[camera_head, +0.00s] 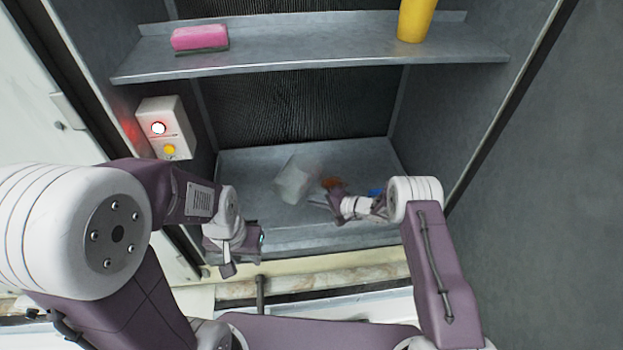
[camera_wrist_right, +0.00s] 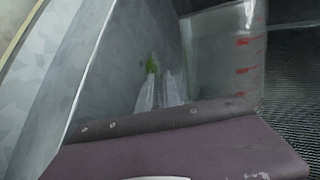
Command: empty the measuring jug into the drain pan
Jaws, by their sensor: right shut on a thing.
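The measuring jug (camera_head: 297,178) is clear and hard to see against the metal. It is tilted over the grey drain pan (camera_head: 245,172) at the bottom of the cabinet. My right gripper (camera_head: 324,199) is shut on the jug from its right side. In the right wrist view, the jug's clear wall with red marks (camera_wrist_right: 238,60) fills the upper right. Its contents cannot be made out. My left gripper (camera_head: 232,266) hangs at the front left of the pan, apart from the jug; its jaws are too unclear to read.
A shelf (camera_head: 310,60) above holds a pink block (camera_head: 200,38) and a yellow container (camera_head: 415,18). A white box (camera_head: 166,128) with a lit lamp and yellow button is on the left wall. Small orange (camera_head: 331,183) and blue (camera_head: 375,191) things show near my right gripper.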

